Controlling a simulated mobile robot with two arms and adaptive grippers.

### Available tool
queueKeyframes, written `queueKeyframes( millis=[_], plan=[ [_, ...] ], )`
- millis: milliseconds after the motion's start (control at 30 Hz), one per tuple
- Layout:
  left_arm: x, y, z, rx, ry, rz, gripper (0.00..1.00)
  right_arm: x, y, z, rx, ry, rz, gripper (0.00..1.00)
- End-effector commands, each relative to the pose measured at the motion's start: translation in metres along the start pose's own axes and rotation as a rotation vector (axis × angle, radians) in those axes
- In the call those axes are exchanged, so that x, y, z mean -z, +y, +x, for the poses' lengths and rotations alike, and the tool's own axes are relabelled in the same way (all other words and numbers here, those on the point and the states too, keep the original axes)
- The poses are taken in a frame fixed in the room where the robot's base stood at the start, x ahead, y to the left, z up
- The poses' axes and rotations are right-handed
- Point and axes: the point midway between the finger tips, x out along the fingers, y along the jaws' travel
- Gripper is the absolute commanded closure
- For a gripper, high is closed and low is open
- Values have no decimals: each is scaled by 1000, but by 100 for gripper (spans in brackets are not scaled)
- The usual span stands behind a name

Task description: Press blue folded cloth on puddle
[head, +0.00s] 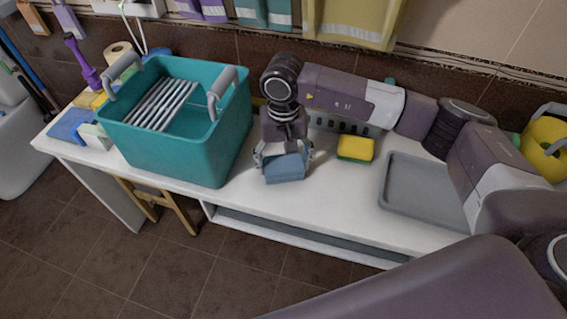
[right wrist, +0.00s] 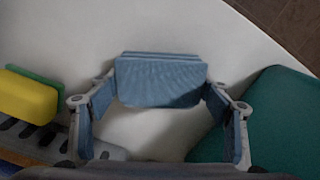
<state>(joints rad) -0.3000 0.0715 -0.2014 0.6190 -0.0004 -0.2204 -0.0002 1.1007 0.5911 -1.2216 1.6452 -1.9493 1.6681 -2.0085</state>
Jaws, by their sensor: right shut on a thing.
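The blue folded cloth (head: 285,169) is between the fingers of my right gripper (head: 283,155), over the white counter (head: 320,210), just right of the teal basin. In the right wrist view the folded cloth (right wrist: 162,82) shows its layered edge, and the fingers of my right gripper (right wrist: 160,90) hold it from both sides. I cannot tell whether the cloth touches the counter. I cannot make out a puddle in either view; it may be under the cloth or too faint to see. My left gripper is not in view.
The teal basin (head: 180,150) with grey handles stands close on the left. A yellow and green sponge (head: 356,148) lies to the right, before a grey tray (head: 425,190). Another blue cloth (head: 70,125) lies at the far left. The counter's front middle is clear.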

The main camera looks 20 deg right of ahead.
Motion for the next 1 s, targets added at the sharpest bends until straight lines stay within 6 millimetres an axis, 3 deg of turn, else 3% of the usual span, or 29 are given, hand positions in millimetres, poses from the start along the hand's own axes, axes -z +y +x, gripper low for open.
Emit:
queueKeyframes(
  millis=[233, 633, 1000],
  plan=[
    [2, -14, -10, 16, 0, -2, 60, 1, 0, -24, 2, 3, 0, 67],
    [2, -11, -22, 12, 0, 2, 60, 1, 0, -56, 2, 4, 0, 67],
    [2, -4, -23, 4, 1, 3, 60, 1, 0, -62, 2, 3, 0, 67]
  ],
)
